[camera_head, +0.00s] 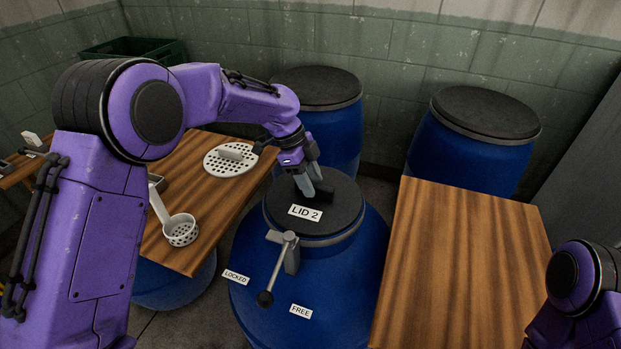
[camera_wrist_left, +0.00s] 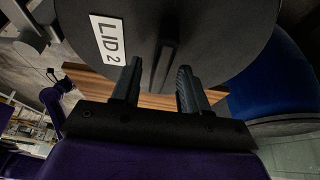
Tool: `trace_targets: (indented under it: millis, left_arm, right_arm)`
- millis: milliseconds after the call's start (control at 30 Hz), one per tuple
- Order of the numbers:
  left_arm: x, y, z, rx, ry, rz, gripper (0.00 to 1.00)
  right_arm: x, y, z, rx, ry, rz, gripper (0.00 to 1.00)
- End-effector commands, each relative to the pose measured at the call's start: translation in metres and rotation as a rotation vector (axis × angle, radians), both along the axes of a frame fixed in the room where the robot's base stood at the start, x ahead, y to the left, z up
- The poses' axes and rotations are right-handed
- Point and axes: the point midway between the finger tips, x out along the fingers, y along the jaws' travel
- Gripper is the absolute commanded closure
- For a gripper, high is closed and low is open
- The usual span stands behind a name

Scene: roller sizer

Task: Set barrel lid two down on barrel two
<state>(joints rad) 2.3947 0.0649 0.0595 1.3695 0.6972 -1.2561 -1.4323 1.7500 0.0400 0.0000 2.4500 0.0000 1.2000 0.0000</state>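The black round lid marked LID 2 (camera_head: 340,215) lies on top of the large blue barrel (camera_head: 350,270) in the middle of the head view, looking level. A dark upright handle (camera_head: 322,205) stands on the lid. My left gripper (camera_head: 310,186) is at this handle. In the left wrist view its two fingers (camera_wrist_left: 159,75) are spread, with the handle bar (camera_wrist_left: 166,50) lined up between them and a gap showing. Whether the lid is fully seated all round cannot be told. My right gripper is out of view.
A lever (camera_head: 278,270) on the barrel's front has its knob between the LOCKED label (camera_head: 236,276) and the FREE label (camera_head: 300,311). Wooden tables (camera_head: 465,260) flank the barrel. A ladle (camera_head: 180,229) and perforated disc (camera_head: 225,163) lie on the left one. Lidded barrels (camera_head: 478,150) stand behind.

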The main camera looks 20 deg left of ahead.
Motion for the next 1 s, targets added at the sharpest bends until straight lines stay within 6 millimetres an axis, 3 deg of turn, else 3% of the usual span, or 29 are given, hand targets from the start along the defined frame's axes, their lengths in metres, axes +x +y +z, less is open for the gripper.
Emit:
trace_targets:
  millis: [333,467,800,1000]
  left_arm:
    - [0.0,0.0,0.007,0.002,-0.002,0.001,0.56]
    - [0.002,0.007,0.03,-0.002,-0.006,0.001,0.56]
    - [0.002,0.039,0.108,-0.002,-0.003,0.0,0.56]
    - [0.002,0.046,0.123,0.0,-0.001,0.001,0.56]
  right_arm:
    - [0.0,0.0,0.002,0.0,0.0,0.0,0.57]
    - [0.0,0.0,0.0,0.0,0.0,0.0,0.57]
    - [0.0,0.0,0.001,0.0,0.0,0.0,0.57]
    - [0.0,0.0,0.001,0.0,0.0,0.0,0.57]
